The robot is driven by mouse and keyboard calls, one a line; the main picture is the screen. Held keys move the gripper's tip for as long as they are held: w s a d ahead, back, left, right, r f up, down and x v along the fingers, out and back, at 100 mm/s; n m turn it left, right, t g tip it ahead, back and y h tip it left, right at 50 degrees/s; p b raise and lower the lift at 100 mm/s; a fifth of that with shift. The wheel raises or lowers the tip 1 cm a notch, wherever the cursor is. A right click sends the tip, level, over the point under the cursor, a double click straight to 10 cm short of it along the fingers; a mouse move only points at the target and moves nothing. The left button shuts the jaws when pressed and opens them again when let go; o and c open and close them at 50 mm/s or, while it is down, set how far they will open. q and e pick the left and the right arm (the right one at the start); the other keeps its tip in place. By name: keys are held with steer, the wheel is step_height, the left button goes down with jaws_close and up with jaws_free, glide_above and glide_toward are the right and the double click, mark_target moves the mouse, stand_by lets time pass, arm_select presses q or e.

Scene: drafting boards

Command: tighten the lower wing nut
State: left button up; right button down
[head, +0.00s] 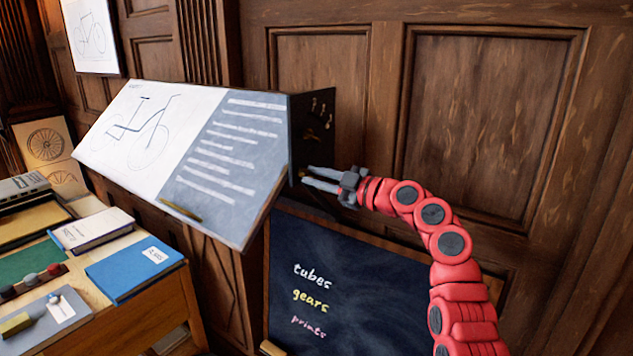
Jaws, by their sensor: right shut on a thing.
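The tilted drafting board (232,205) has a dark side plate (312,140) at its right end. Small brass fittings (318,105) sit high on that plate; their exact shape is too small to tell. My right gripper (306,178) reaches in from the right to the lower part of the plate, beside the board's lower right corner. Its grey fingers are shut on a small brass piece (302,174), the lower wing nut, which they mostly hide. My left gripper is not in view.
A chalkboard (350,280) with chalk words leans below the drafting board, under my right arm. A wooden desk (150,290) at left holds a blue folder (133,270), books and small items. Wood panelling (480,110) stands close behind my arm.

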steer(key=m+b, duration=0.5)
steer(key=m, duration=0.2)
steer(key=shift+f, duration=0.1)
steer(key=m, duration=0.5)
steer(key=shift+b, duration=0.3)
steer(key=m, duration=0.3)
steer(key=shift+m, duration=0.3)
steer(key=m, duration=0.3)
steer(key=shift+m+p, duration=0.3)
steer(key=shift+p, duration=0.1)
steer(key=m+p, duration=0.1)
steer(key=m, duration=0.2)
steer(key=shift+m, duration=0.3)
steer(key=shift+m+p, duration=1.15)
steer(key=shift+m, duration=0.75)
